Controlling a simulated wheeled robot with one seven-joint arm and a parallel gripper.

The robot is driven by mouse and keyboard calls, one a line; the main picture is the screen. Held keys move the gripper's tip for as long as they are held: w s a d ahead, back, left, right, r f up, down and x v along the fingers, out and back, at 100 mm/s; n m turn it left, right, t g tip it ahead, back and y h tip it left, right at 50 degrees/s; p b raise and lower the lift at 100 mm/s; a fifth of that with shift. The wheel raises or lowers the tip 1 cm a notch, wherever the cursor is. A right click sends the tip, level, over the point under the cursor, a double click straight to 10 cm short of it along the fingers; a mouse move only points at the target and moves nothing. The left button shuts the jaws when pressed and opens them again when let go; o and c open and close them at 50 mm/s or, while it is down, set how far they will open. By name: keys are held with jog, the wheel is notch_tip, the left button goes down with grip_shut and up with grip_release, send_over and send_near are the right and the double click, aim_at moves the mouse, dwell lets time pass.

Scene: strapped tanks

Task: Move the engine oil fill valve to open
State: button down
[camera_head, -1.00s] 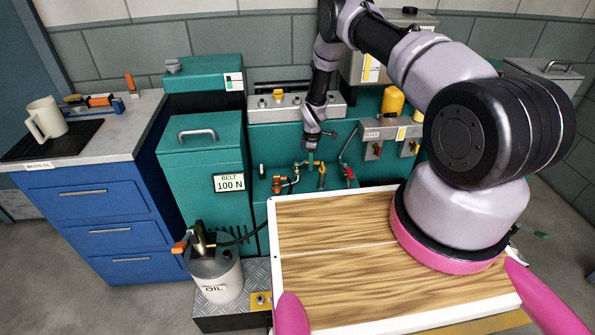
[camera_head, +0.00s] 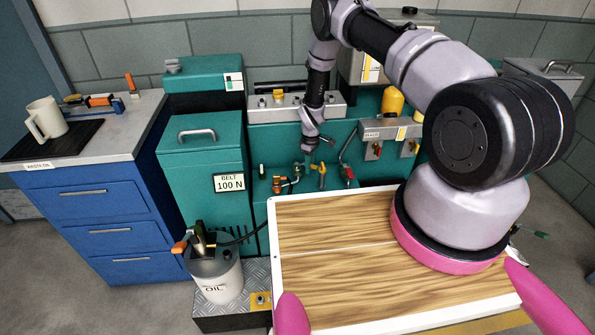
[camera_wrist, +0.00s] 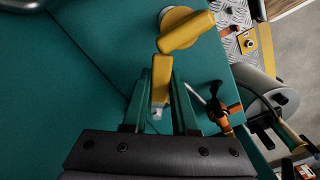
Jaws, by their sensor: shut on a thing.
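A yellow valve lever (camera_head: 321,171) stands on the teal machine front, below my gripper (camera_head: 309,154). In the wrist view, the yellow lever (camera_wrist: 186,31) has a broad arm over a pale round base, and a narrower yellow end (camera_wrist: 161,76) lies between my fingers. My gripper (camera_wrist: 160,88) is shut on that narrow end. The fingers hide part of it, and the fingertips are small in the head view. I cannot read a label that names this valve.
An orange-handled brass valve (camera_head: 279,184) sits close left of the lever; a red-handled fitting (camera_head: 348,173) is to its right. A grey box with red valves (camera_head: 388,138) is further right. An oil can (camera_head: 215,274) stands lower left. A wood-topped surface (camera_head: 330,250) lies in front.

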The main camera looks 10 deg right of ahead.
jog(key=shift+s+a+m, duration=0.35)
jog(key=shift+m, duration=0.5)
jog(key=shift+s+a+m, duration=0.3)
jog(key=shift+m, duration=0.55)
jog(key=shift+s+a+m, duration=0.25)
jog(key=shift+a+m, duration=0.25)
jog(key=shift+m, duration=0.4)
jog(key=shift+s+a+m, duration=0.2)
jog(key=shift+a+m, duration=0.15)
jog(key=shift+m, duration=0.55)
jog(key=m, duration=0.1)
jog(key=a+m, duration=0.1)
jog(key=m, duration=0.1)
jog(key=shift+s+a, duration=0.1)
jog(key=shift+a, duration=0.15)
jog(key=c, duration=0.6)
grip_release()
jog(key=shift+r, duration=4)
